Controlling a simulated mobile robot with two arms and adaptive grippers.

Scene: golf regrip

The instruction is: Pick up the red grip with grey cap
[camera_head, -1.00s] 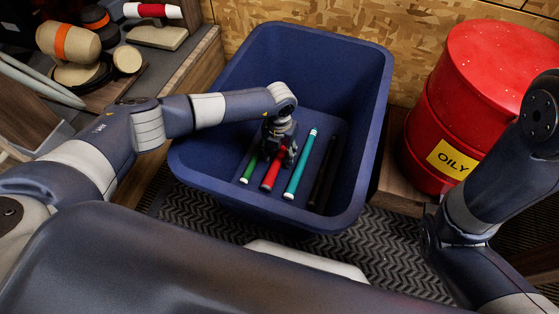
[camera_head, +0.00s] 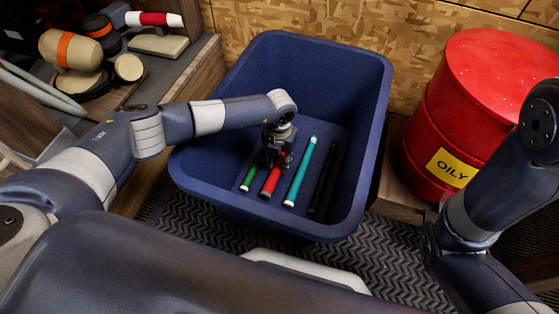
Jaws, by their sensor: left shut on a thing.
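My left gripper (camera_head: 276,162) reaches down into the bin and is shut on the red grip. A green grip (camera_head: 249,178) lies just left of it, partly covered by the gripper. A teal grip (camera_head: 300,172) with white ends lies to the right, and a black grip (camera_head: 325,179) lies further right. My right gripper is out of view; only its arm shows at the right.
The blue bin (camera_head: 365,95) has high walls around the grips. A red barrel (camera_head: 480,110) marked OILY stands to its right. A shelf at the upper left holds a red-and-white item (camera_head: 153,19) and rounded tan objects (camera_head: 70,47). A black ridged mat (camera_head: 390,250) lies in front.

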